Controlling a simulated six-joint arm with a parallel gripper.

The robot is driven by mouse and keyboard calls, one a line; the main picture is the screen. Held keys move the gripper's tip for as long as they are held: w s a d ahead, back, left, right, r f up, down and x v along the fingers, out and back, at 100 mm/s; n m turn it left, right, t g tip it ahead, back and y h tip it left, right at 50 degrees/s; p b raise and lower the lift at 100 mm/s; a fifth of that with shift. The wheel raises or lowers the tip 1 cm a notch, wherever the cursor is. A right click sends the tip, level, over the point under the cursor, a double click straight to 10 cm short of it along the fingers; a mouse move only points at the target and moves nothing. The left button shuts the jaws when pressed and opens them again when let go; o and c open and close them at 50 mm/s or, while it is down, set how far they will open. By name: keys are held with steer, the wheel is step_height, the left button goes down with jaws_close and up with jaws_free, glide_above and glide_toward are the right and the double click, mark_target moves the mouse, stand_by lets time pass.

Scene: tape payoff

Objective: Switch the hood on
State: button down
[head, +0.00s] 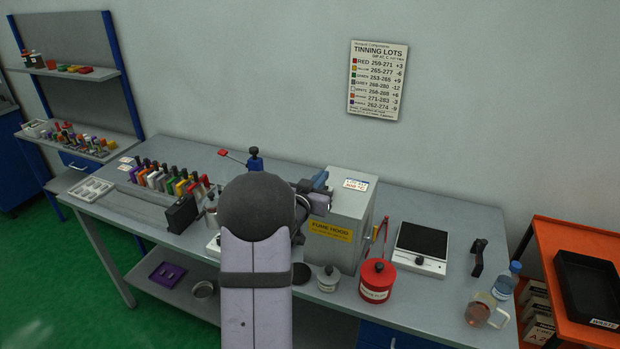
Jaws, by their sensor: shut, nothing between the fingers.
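The fume hood (350,212) is a grey box on the bench, with a yellow "FUME HOOD" label on its front and a white and blue card on top. My gripper (318,194) is at the hood's upper left side, largely hidden behind my own arm. Its fingers are shut with nothing between them. I cannot tell whether it touches the hood. No switch on the hood can be made out; its left side is covered by my arm.
A red pot (376,282) and a grey lidded pot (328,279) stand before the hood. A black-topped plate (421,248) and a glass mug (482,309) are to the right. A rack of coloured-handled tools (165,180) is left. Bare bench (440,308) lies front right.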

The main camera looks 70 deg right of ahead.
steer(key=shift+a+r, duration=0.1)
steer(key=shift+r, duration=0.7)
steer(key=a+r+b, duration=0.3)
steer(key=a, duration=0.6)
steer(key=shift+r, duration=0.1)
